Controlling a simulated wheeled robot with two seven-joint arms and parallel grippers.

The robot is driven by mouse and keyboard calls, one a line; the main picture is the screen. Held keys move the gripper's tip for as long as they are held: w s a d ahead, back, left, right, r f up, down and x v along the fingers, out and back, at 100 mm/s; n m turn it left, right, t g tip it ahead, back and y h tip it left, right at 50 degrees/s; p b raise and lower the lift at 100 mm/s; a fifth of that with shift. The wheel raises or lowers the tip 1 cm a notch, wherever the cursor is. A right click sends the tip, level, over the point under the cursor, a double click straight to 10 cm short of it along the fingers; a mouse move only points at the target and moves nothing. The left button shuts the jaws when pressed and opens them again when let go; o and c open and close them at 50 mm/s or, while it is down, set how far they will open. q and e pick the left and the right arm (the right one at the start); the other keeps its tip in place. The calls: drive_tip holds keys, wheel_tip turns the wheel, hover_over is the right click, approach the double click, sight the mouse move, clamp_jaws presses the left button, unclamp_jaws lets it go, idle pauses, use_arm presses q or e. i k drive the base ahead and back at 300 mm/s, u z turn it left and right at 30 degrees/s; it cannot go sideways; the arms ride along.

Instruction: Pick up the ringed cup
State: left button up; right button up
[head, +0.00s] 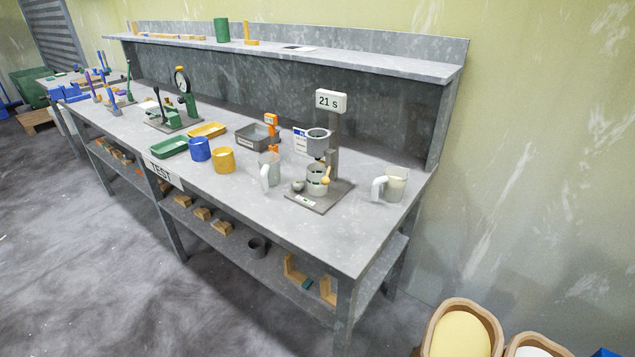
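Neither of my grippers shows in the head view. A grey cup (318,143) sits high on a grey stand (334,160) under a sign reading "21 s". Below it, a pale cup (316,186) with dark band marks stands on the stand's base plate, with a small yellow part at its right side. I cannot tell for certain which of these is the ringed cup.
A blue cup (200,149), a yellow cup (223,160), a green tray (168,148) and a grey tray (252,138) are on the bench (240,200) to the left. The bench's front right corner is clear. Wooden-rimmed bins (462,335) stand at bottom right.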

sight(316, 171)
drive_tip(key=z, duration=1.15)
drive_tip(key=k, duration=0.55)
drive_tip(key=z, duration=0.1)
